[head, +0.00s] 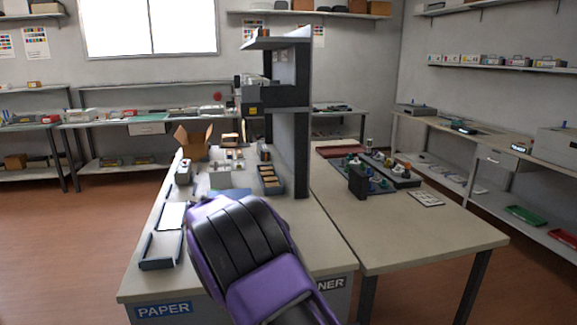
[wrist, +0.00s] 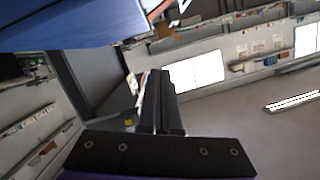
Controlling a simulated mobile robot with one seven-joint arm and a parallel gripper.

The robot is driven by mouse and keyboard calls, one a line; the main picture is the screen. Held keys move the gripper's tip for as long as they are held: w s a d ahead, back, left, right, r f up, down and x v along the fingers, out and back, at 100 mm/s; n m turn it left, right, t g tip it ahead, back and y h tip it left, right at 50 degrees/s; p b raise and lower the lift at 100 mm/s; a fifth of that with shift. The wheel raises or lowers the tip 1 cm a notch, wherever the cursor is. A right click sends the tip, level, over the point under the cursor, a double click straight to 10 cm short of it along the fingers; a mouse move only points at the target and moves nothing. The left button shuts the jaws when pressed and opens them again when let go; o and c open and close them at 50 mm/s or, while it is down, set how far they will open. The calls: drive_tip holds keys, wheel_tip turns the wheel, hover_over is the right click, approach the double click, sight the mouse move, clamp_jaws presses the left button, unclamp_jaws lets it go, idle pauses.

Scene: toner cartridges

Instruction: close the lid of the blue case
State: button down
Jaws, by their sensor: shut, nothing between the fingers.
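In the wrist view a large blue surface (wrist: 80,22) fills the upper left, close to the camera. It looks like part of the blue case, but I cannot tell whether it is lid or body. My gripper (wrist: 158,76) shows below it with its two dark fingers together and nothing between them. I cannot tell whether they touch the blue surface. In the head view my purple and black arm covers the front middle of the table and hides the fingers. A grey-blue piece (head: 230,192) shows just behind the arm; the rest is hidden.
The table (head: 140,285) carries a tall grey shelf tower (head: 291,130), a cardboard box (head: 192,142), a dark tray with brown items (head: 282,187) and a white sheet (head: 171,217). The right table (head: 400,235) has a dark rack of bottles (head: 375,178); its front is clear.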

drive_tip(key=f+n, duration=0.1)
drive_tip(key=f, duration=0.1)
drive_tip(key=a+f, duration=0.1)
drive_tip(key=f, duration=0.1)
drive_tip(key=a+f+n+h, duration=0.1)
drive_tip(key=f, duration=0.1)
drive_tip(key=shift+s+n, duration=0.25)
drive_tip(key=shift+n, duration=0.05)
drive_tip(key=shift+a+f, duration=0.2)
drive_tip(key=shift+f, duration=0.65)
drive_tip(key=shift+r, duration=0.1)
